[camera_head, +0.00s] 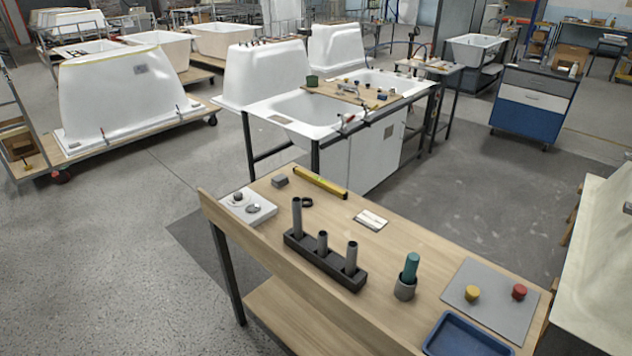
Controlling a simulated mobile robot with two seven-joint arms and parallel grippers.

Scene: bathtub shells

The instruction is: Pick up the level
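A yellow level (319,182), a long thin bar with dark ends, lies flat along the far edge of the wooden workbench (400,240). Nothing covers it. A small grey block lies to its left and a small white pad to its right, both apart from it. Neither of my grippers shows in the head view.
A dark rack (325,262) with upright grey tubes stands in front of the level. A white plate (247,207), a teal-handled tool in a grey cup (405,287), a grey mat (490,300) and a blue tray (465,337) share the bench. A white tub (310,112) stands behind.

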